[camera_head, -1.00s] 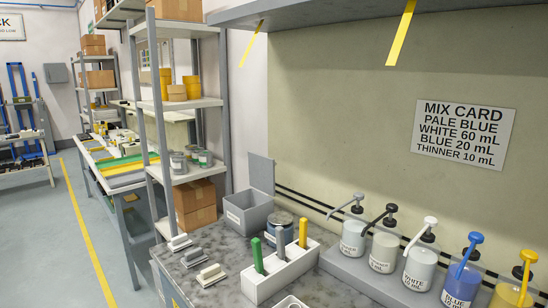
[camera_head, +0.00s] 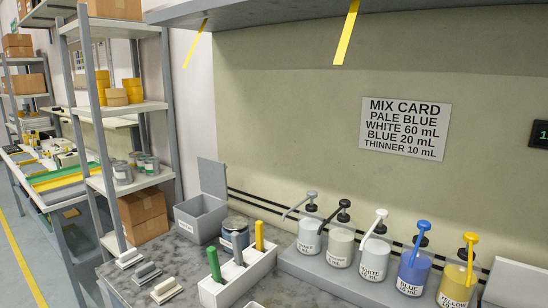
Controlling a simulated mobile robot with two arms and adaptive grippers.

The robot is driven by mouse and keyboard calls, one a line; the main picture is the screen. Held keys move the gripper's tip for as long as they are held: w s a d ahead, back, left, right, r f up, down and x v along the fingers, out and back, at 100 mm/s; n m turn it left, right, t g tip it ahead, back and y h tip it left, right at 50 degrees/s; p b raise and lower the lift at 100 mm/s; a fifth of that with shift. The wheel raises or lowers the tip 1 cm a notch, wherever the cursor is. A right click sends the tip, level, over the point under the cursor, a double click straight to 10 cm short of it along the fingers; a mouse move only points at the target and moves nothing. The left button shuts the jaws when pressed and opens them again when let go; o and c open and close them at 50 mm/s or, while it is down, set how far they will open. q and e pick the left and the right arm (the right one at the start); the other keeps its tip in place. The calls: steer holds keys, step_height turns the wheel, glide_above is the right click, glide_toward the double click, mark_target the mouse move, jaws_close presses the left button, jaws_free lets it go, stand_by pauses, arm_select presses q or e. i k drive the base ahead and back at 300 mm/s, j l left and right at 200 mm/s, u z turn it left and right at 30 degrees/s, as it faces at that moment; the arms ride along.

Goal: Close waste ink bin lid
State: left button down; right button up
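The waste ink bin, a grey open box (camera_head: 203,220) with a label on its front, stands at the back left of the speckled counter. Its lid (camera_head: 212,178) stands upright at the back edge, so the bin is open. The label is too small to read. Neither of my grippers is in view.
A round can (camera_head: 235,233) stands right of the bin. A white holder (camera_head: 240,277) with green, grey and yellow sticks is in front. Pump bottles (camera_head: 371,262) line a grey tray to the right. Small handled blocks (camera_head: 147,272) lie at front left. Shelving (camera_head: 138,181) stands left.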

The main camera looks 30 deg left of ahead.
mark_target(212, 173)
steer(key=j+z, duration=0.25)
steer(key=j, duration=0.2)
steer(key=k+j+z, duration=0.1)
steer(key=j+z, duration=0.15)
steer(key=j, duration=0.2)
steer(key=k+j+z, duration=0.25)
steer(key=j, duration=0.2)
steer(key=j+z, duration=0.25)
steer(key=j, duration=0.2)
